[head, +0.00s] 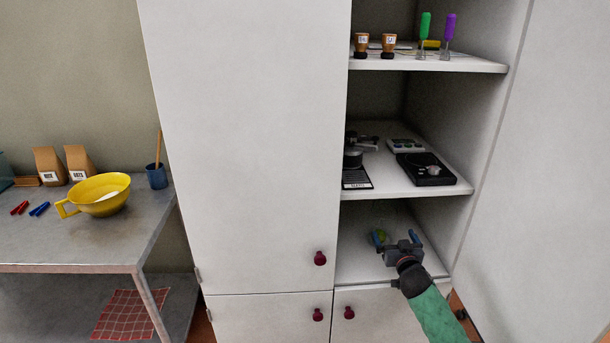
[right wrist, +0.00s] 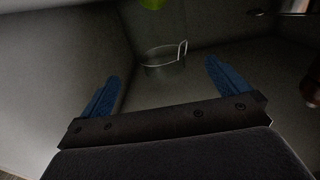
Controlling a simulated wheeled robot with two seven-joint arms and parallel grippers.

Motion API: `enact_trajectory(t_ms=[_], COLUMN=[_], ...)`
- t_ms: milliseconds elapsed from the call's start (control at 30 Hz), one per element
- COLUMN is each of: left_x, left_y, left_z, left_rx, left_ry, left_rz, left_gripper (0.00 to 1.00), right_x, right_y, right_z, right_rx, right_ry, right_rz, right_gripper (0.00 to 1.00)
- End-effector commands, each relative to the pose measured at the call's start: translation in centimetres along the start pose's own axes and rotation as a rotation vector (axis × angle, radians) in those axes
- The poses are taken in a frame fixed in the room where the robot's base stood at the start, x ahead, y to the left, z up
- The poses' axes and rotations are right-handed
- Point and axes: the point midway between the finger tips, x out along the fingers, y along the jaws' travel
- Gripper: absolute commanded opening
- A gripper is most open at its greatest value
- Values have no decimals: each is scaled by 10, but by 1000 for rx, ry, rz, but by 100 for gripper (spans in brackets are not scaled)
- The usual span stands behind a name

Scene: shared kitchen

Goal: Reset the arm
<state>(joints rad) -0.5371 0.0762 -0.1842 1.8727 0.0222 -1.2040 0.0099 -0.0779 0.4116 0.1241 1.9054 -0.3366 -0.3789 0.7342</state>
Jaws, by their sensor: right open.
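My right gripper (head: 397,238) reaches into the lowest visible shelf space of the open cupboard. Its two blue fingers are apart with nothing between them. In the right wrist view the open right gripper (right wrist: 162,70) faces a small metal pot (right wrist: 163,66) with a raised handle, standing farther back and apart from the fingers. My left gripper is not in view.
The middle shelf (head: 400,189) above the gripper holds scales and a dark appliance (head: 427,170). The top shelf (head: 470,64) holds jars and green- and purple-handled tools. Cupboard walls flank the arm. A table at left bears a yellow bowl (head: 98,204).

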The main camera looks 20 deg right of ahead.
Motion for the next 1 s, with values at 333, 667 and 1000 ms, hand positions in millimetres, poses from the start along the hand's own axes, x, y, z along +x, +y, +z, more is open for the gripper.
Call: enact_trajectory(t_ms=[333, 667, 1000], left_x=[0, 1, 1], left_y=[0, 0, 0], left_z=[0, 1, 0], left_rx=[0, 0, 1], left_ry=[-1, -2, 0], left_rz=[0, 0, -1], left_gripper=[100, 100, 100], right_x=[-70, -241, -371], right_y=[-44, -123, -170], right_z=[58, 134, 148], right_rx=[-36, -145, -228], right_ry=[-223, -711, -1038], right_rz=[30, -31, -181], right_gripper=[100, 100, 100])
